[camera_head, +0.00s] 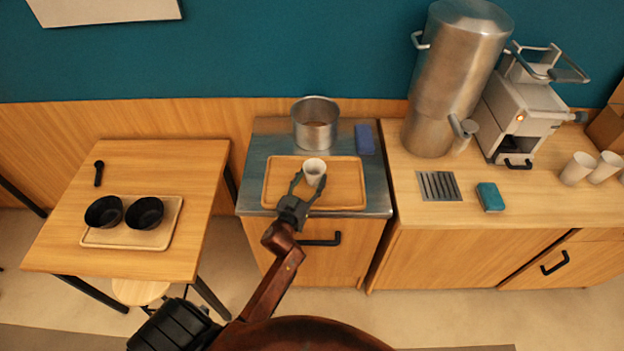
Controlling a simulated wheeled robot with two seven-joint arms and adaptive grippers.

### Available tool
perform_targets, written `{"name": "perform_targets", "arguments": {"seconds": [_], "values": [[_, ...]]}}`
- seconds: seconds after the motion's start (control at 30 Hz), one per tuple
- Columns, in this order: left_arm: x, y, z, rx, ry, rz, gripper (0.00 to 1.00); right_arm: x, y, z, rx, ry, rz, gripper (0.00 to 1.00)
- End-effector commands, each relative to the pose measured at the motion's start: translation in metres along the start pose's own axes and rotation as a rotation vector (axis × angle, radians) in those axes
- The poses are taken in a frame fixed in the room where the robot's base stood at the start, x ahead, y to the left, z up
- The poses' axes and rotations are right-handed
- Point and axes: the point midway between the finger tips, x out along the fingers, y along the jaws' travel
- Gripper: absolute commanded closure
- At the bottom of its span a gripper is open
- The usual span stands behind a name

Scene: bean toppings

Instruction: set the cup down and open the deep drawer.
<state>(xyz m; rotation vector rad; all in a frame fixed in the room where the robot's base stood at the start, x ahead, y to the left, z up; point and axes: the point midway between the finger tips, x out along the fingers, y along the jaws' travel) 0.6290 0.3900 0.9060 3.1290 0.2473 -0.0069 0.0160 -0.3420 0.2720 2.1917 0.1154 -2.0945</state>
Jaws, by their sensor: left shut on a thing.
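A white cup (314,170) is upright at the wooden tray (345,196) on the metal-topped cabinet. My left gripper (308,186) is shut on the cup from the front. I cannot tell whether the cup's base touches the tray. A drawer front with a black handle (321,240) is below the metal top, partly behind my left arm, and looks shut. Another black handle (555,263) is on the right counter's front, which also looks shut. Which one is the deep drawer cannot be told. My right gripper is not in view.
A metal pot (315,124) and a blue block (364,139) stand behind the tray. A tall urn (452,80), a coffee machine (522,110) and white cups (578,167) are on the right counter. Two black bowls (144,212) sit on a board (165,236) on the left table.

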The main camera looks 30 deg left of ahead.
Motion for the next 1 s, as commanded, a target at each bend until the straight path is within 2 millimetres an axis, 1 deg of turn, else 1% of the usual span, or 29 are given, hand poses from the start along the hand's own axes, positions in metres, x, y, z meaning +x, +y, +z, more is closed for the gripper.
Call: {"name": "perform_targets", "arguments": {"seconds": [0.13,0.27,0.3,0.53,0.77,0.87,0.93,1.0], "values": [[0.000,0.000,-0.002,0.001,0.002,0.000,0.80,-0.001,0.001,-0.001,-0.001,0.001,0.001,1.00],[0.000,0.000,0.002,0.001,0.001,0.000,0.80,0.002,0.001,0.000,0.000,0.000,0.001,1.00],[0.000,0.000,0.002,0.001,0.001,0.000,0.50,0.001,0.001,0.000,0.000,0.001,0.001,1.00],[0.000,0.000,0.001,0.001,0.002,0.000,0.34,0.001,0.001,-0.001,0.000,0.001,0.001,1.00],[0.000,0.000,0.001,0.001,0.002,0.000,0.33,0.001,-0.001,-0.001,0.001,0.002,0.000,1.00],[0.000,0.000,-0.003,0.002,0.002,0.001,0.33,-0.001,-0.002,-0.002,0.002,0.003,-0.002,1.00],[-0.005,0.000,-0.003,0.000,0.001,0.000,0.33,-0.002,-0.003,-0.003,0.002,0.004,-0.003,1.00],[-0.015,0.000,-0.002,0.000,0.000,0.000,0.33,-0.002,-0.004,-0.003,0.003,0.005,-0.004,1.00]]}}
